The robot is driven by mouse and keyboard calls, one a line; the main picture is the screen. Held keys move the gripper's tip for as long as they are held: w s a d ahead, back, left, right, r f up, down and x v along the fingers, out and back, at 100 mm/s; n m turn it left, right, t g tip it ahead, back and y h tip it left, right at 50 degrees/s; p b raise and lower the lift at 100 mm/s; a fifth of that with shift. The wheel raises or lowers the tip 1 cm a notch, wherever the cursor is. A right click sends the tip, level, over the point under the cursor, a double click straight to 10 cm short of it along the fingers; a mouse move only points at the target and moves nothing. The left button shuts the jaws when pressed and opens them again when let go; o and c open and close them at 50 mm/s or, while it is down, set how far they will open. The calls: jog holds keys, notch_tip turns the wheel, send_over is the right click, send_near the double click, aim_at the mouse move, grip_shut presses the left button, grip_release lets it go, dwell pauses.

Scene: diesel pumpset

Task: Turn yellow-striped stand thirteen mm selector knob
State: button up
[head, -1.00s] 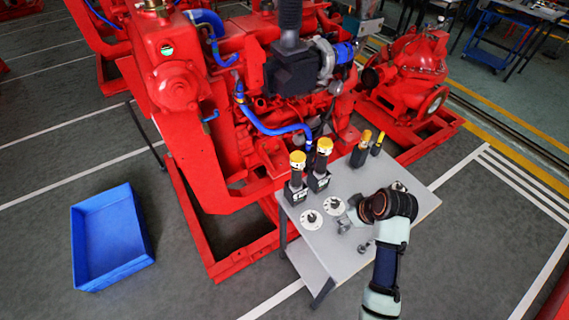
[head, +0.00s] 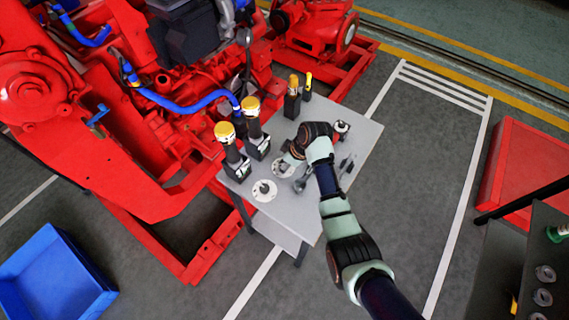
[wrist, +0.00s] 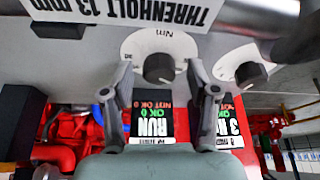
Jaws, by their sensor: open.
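In the wrist view a dark round selector knob (wrist: 158,68) sits on a white dial marked Nm. My open gripper (wrist: 161,76) has one finger on each side of this knob, with gaps visible; contact cannot be told. A label reading THRENHOLT 13 mm (wrist: 125,10) shows upside down above it. A second knob (wrist: 250,74) is to the right. In the head view my gripper (head: 291,160) is over the grey table beside the middle dial (head: 280,168); another dial (head: 264,190) is in front left. Two yellow-topped tools stand in black stands (head: 238,167) (head: 257,146). Yellow stripes cannot be made out.
The grey table (head: 300,215) also bears two smaller tools (head: 292,100) at the back and a knob (head: 341,128) at right. A red engine (head: 160,100) stands close behind. A blue bin (head: 55,280) lies on the floor at left. A dark rack (head: 540,265) is at lower right.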

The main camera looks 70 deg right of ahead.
grip_shut()
jog(key=shift+r+p, duration=0.15)
jog(key=shift+p, duration=0.3)
jog(key=m+h+p, duration=0.1)
jog(key=m+p, duration=0.1)
jog(key=p, duration=0.1)
jog(key=shift+a+r+m, duration=0.1)
jog(key=shift+r+m, duration=0.05)
jog(key=shift+m, duration=0.25)
jog(key=m+h+p, duration=0.1)
jog(key=m+p, duration=0.1)
jog(key=p, duration=0.1)
jog(key=shift+w+m+g, duration=0.1)
jog(key=shift+m+g, duration=0.3)
jog(key=m+g+h+p, duration=0.1)
jog(key=m+p, duration=0.1)
jog(key=m, duration=0.1)
jog(key=shift+a+m, duration=0.1)
jog(key=shift+m, duration=0.2)
jog(key=shift+w+f+m+g+h, duration=0.15)
jog(key=shift+m+g+h, duration=0.15)
jog(key=shift+m, duration=0.8)
jog(key=shift+s+f+m+g+h, duration=0.15)
jog(key=shift+m+g, duration=0.25)
jog(key=shift+m, duration=0.7)
jog(key=shift+w, duration=0.1)
